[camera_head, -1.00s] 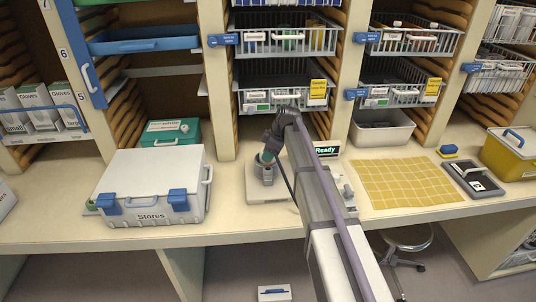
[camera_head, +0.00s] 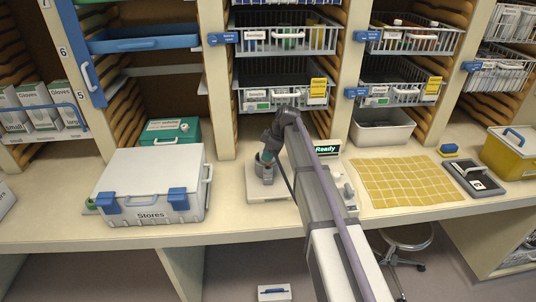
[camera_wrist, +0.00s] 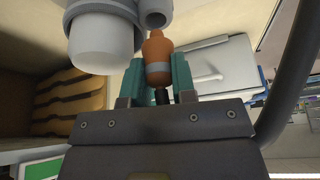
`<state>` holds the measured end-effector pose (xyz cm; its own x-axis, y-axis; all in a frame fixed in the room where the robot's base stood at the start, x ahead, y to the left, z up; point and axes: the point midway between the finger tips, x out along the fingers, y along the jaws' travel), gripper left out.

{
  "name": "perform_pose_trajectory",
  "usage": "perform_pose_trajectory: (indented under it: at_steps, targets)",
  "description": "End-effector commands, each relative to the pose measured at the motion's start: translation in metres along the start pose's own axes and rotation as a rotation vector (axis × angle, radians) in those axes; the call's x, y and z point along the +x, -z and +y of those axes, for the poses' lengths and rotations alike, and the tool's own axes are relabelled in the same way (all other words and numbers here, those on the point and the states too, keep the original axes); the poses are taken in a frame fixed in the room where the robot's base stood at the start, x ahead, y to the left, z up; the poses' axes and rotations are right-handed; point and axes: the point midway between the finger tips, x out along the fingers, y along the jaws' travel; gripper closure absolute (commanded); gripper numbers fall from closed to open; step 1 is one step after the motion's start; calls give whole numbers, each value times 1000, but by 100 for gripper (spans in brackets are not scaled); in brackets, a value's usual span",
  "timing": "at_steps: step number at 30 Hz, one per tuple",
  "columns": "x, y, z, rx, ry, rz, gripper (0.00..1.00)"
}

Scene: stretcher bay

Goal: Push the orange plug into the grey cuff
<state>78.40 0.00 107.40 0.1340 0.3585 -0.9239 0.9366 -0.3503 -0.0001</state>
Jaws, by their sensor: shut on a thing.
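In the wrist view, my gripper (camera_wrist: 157,85) is shut on the orange plug (camera_wrist: 157,48), which has a pale band and a dark lower end between the teal fingers. The plug's narrow tip points at the open end of the grey cuff (camera_wrist: 156,14). The tip is at or touching the cuff's mouth; I cannot tell whether any of it is inside. A larger pale rounded body (camera_wrist: 104,42) sits beside the cuff on the left. In the head view, my gripper (camera_head: 266,160) is over a white base plate on the counter, and the plug is hidden there.
A white Stores case (camera_head: 150,190) stands on the counter to the left. A small display reading Ready (camera_head: 326,149) and a yellow gridded mat (camera_head: 408,181) lie to the right. Wire baskets (camera_head: 285,92) hang above the counter behind my arm.

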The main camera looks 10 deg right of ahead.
Motion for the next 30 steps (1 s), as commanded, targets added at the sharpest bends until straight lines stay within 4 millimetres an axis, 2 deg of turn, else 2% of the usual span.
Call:
perform_pose_trajectory:
  at_steps: [30]
  targets:
    - [16,-7,0,0,0,0,98]
